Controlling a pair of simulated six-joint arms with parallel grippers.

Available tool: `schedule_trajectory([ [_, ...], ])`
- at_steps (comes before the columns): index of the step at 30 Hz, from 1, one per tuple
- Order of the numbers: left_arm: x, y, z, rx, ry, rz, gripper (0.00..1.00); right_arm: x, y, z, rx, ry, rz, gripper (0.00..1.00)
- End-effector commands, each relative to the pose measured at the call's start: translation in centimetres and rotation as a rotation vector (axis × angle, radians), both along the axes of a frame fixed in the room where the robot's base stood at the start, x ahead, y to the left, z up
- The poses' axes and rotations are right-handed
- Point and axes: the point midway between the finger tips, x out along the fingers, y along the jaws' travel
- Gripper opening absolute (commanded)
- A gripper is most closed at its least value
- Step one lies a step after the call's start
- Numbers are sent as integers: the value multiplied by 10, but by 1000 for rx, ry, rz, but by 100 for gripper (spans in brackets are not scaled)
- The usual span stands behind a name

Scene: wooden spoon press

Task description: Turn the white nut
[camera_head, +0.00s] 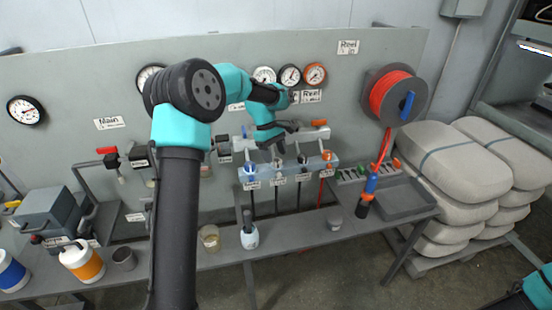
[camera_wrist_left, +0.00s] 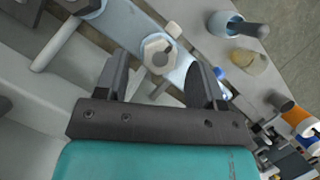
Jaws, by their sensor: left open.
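The white nut (camera_wrist_left: 158,52) is a six-sided piece with a grey centre on the blue-grey manifold bar (camera_wrist_left: 120,22). It shows just beyond the gap between my left gripper's fingers in the left wrist view. My left gripper (camera_wrist_left: 158,72) is open, with one finger on each side of the nut's line and nothing held. In the head view the left gripper (camera_head: 272,143) hangs just above the manifold bar (camera_head: 325,161), and the nut is hard to make out there. A blue nut (camera_head: 249,168) sits left of it, partly hidden by a finger in the wrist view.
An orange nut (camera_head: 327,156) is on the bar's right end. Gauges (camera_head: 290,75) and a red hose reel (camera_head: 395,95) are on the panel. A white-blue cup with a dark handle (camera_head: 249,238) and a beige cup (camera_head: 209,238) stand on the bench below. Part of my right arm shows at the lower right.

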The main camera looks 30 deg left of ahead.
Motion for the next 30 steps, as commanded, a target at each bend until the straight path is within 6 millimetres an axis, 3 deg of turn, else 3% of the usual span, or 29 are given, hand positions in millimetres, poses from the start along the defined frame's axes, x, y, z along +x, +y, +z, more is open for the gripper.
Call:
schedule_trajectory([
  [6,-2,-7,-17,0,0,0,62,0,0,0,0,0,0,43],
  [15,-2,-8,-19,0,-1,0,62,0,0,0,0,0,0,43],
  [30,-2,-8,-19,0,-1,0,15,0,0,0,0,0,0,43],
])
